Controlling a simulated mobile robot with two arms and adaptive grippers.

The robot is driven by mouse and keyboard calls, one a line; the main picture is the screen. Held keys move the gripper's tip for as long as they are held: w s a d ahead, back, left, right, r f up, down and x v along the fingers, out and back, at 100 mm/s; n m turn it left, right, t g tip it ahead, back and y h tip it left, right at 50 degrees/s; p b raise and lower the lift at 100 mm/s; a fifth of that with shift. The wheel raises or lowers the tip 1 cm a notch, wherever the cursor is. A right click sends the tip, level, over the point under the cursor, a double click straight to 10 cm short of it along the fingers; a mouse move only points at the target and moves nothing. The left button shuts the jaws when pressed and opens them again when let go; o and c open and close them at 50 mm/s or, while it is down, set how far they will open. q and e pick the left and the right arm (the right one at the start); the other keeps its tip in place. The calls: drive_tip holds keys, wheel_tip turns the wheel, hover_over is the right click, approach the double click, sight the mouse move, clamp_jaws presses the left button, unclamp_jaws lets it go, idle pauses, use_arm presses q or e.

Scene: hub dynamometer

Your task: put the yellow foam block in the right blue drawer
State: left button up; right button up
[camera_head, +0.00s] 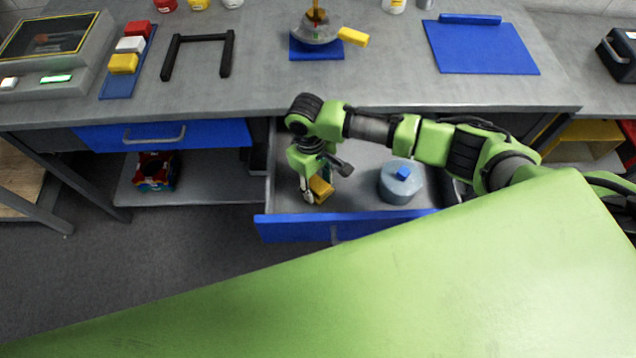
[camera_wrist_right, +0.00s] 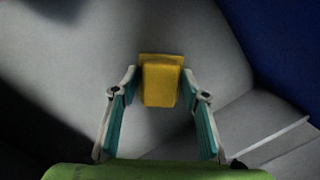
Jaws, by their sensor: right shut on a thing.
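The right blue drawer (camera_head: 290,229) is pulled out below the bench, with a grey inside. My right gripper (camera_head: 317,191) points down inside it, at its left part. It is shut on the yellow foam block (camera_head: 322,187). In the right wrist view the yellow block (camera_wrist_right: 161,82) sits between the fingertips of my right gripper (camera_wrist_right: 161,88), over the grey drawer bottom (camera_wrist_right: 75,60). I cannot tell whether the block touches the bottom. My left gripper is not in view.
A round grey-blue container (camera_head: 400,185) with a blue knob stands in the drawer to the right. The left blue drawer (camera_head: 165,134) is shut. On the bench are a blue mat (camera_head: 482,50), a black frame (camera_head: 198,38) and a blue tray (camera_head: 115,88) with red, white and yellow blocks.

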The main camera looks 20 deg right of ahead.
sight(314, 181)
drive_tip(key=shift+f, duration=0.15)
drive_tip(key=o, duration=1)
drive_tip(key=r, duration=0.4)
drive_tip(key=w+r, duration=0.1)
drive_tip(key=r, duration=0.7)
drive_tip(key=shift+w+a+r, duration=0.15)
drive_tip(key=shift+a+r, duration=0.05)
drive_tip(key=shift+a, duration=0.2)
